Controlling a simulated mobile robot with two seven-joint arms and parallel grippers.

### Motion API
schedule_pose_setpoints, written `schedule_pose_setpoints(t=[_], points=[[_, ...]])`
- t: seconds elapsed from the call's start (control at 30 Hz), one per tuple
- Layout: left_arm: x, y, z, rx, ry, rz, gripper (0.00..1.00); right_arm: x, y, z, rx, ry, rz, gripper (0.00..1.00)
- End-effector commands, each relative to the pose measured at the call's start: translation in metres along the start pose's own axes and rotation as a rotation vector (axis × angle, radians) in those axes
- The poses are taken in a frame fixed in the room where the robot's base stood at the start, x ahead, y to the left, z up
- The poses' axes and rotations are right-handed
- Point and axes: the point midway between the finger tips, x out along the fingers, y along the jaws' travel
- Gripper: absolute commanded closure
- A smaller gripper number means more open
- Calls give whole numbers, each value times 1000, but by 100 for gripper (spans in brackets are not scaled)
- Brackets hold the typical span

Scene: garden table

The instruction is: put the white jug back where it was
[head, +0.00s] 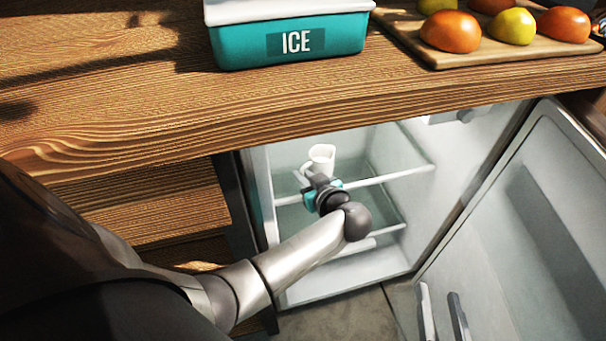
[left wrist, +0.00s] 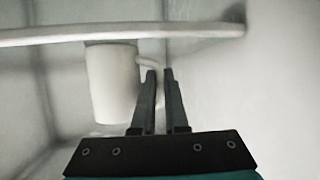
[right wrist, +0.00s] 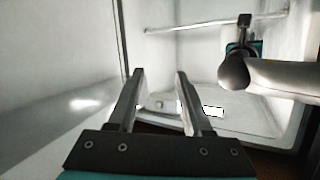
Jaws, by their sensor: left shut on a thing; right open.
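I cannot tell whether the jug's base touches the shelf. My right gripper (right wrist: 158,85) is open and empty, in front of the fridge; its fingers (head: 440,290) show low in the head view beside the fridge door.
The fridge door (head: 540,180) stands open on the right.

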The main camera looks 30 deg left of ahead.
Motion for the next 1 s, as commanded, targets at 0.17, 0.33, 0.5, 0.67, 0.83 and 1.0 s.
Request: schedule_pose_setpoints(t=[0.17,0.33,0.5,0.67,0.83,1.0], points=[[0,0,0,0,0,0,71,0,0,0,0,0,0,50],[0,0,0,1,0,0,59,0,0,0,0,0,0,50],[0,0,0,1,0,0,59,0,0,0,-1,0,0,50],[-2,0,-3,2,0,2,59,0,1,-1,-3,-8,3,50],[-12,0,-3,2,-2,2,59,0,8,1,-17,-79,20,50],[-23,0,-3,0,-2,1,59,-3,17,6,-32,-179,45,50]])
